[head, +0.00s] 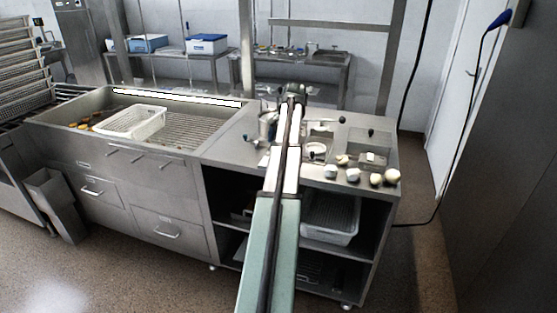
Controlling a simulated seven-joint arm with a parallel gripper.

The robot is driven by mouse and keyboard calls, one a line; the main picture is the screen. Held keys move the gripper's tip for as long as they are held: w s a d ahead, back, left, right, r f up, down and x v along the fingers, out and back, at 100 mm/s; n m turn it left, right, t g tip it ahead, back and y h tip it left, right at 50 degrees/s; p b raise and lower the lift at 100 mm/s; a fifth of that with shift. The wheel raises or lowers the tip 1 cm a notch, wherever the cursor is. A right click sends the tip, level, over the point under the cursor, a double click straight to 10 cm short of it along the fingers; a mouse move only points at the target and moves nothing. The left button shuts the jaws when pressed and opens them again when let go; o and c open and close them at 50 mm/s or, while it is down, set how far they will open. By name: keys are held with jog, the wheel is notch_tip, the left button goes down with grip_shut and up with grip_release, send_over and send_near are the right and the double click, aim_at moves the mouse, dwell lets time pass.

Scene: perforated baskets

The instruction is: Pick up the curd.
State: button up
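Several small pale, rounded lumps that look like curd sit at the front right of the steel counter. One curd lump (330,171) is at the left of the group, others are in the middle (353,175) and at the right end (392,175). I cannot tell which one the task means. My arm reaches from the bottom of the picture over the counter, left of the lumps. Its far end is over the back of the counter. My gripper's fingers cannot be made out there, so I cannot tell whether they are open or shut. No lump is seen held.
Shallow metal trays (372,159) are set behind the lumps. A long steel sink (190,143) on the left holds a white perforated basket (130,122). Another white basket (331,222) is on the shelf below. The counter's front and right edges are close to the lumps.

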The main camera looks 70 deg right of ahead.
jog(key=shift+x, duration=3.2)
jog(key=shift+s+a, duration=0.1)
jog(key=shift+c, duration=0.3)
jog(key=c, duration=1.1)
jog(key=v, duration=0.3)
jog(key=w+v, duration=0.1)
jog(key=v, duration=0.5)
jog(key=shift+w+d+r, duration=0.3)
jog(key=shift+r, duration=0.05)
jog(key=shift+s+d+r, duration=0.25)
jog(key=shift+s+d, duration=1.7)
jog(key=shift+d, duration=0.1)
jog(key=shift+s+d+r, duration=0.25)
jog(key=shift+s+d, duration=1.7)
jog(key=shift+d, duration=0.1)
jog(key=shift+s+d+r, duration=0.25)
jog(key=shift+s+d, duration=1.75)
jog(key=shift+d, duration=0.05)
